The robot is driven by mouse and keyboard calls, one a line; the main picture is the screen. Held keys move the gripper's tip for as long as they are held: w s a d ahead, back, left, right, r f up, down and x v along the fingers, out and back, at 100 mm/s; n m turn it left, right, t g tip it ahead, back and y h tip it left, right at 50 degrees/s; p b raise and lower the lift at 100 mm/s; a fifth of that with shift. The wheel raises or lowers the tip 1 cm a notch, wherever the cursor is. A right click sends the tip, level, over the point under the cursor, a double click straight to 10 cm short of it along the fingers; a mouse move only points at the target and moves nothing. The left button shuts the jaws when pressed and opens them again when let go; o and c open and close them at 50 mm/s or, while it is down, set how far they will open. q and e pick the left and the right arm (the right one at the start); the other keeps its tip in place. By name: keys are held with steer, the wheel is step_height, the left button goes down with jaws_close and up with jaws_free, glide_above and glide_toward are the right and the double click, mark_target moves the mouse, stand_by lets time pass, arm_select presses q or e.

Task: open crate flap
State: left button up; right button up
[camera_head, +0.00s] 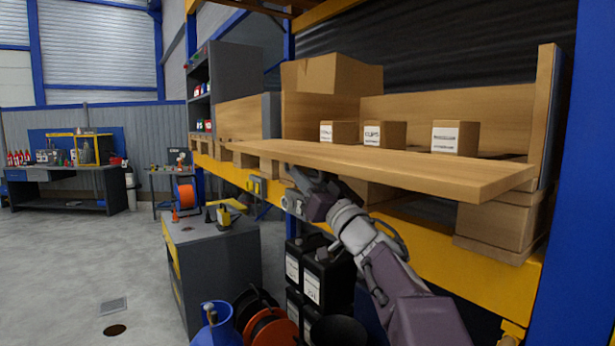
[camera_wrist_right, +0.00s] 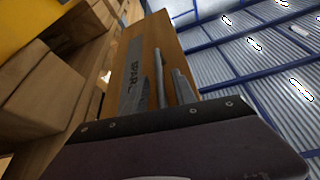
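The wooden crate stands on the shelf, its upright back panel (camera_head: 410,115) behind several small boxes. Its long front flap (camera_head: 400,170) is swung down and sticks out toward me, close to level. My right gripper (camera_head: 298,180) is under the front edge of the flap, toward its left end; I cannot tell whether it touches. My left gripper is not in view.
Small labelled boxes (camera_head: 384,134) stand behind the flap. A yellow shelf beam (camera_head: 420,245) runs below it. A grey cabinet (camera_head: 215,260), black canisters (camera_head: 325,275) and an orange reel (camera_head: 272,328) stand below. The floor at left is mostly clear.

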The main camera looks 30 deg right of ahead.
jaws_close()
steer(key=shift+f, duration=0.1)
stand_by(1.2)
